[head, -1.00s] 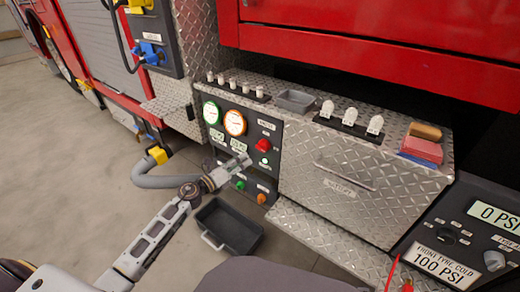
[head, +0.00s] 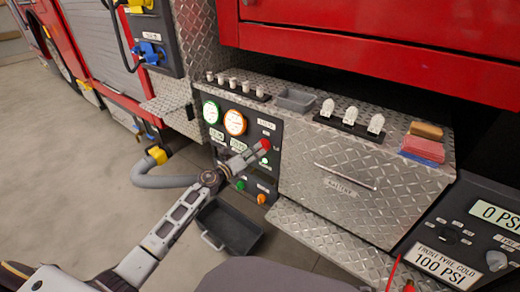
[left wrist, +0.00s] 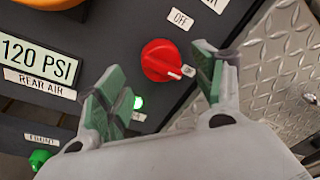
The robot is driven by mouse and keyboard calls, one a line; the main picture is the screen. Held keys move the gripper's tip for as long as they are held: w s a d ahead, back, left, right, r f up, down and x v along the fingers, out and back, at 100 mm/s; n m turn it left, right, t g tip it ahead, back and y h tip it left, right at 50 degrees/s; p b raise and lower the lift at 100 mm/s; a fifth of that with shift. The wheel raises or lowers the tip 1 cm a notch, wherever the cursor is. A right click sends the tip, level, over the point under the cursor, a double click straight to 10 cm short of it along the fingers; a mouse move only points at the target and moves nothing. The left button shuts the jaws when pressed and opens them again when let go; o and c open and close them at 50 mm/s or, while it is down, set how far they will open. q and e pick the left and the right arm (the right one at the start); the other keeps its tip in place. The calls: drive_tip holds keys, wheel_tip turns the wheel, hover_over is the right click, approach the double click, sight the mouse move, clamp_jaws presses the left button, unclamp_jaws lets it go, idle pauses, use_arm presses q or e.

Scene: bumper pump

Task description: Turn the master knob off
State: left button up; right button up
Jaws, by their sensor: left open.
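The master knob (head: 266,145) is a red round knob on the dark control panel (head: 212,105). In the left wrist view the knob (left wrist: 158,58) has a white pointer mark aimed to the lower right, away from the OFF label (left wrist: 181,19) above it. My left gripper (head: 257,152) is open, in front of the panel at the knob. In the left wrist view my left gripper's green-padded fingers (left wrist: 160,74) stand on either side of the knob, the right one closer. I cannot tell whether they touch it. A green light (left wrist: 138,102) glows below the knob. My right gripper is out of view.
Two lit gauges (head: 234,122) sit left of the knob. Green (head: 240,185) and orange (head: 261,198) knobs sit below. A metal battery box (head: 340,185) adjoins the panel's right side. A dark tray (head: 232,228) lies below the panel.

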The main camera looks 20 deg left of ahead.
sight(263, 147)
use_arm(q)
drive_tip(key=x, duration=0.3)
drive_tip(key=shift+w+d+b, duration=0.15)
drive_tip(key=shift+w+b, duration=0.1)
drive_tip(key=shift+b, duration=0.05)
drive_tip(key=shift+w+d, duration=0.1)
drive_tip(key=shift+w, duration=0.05)
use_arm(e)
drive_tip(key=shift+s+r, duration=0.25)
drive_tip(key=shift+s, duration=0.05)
use_arm(q)
drive_tip(key=c, duration=1)
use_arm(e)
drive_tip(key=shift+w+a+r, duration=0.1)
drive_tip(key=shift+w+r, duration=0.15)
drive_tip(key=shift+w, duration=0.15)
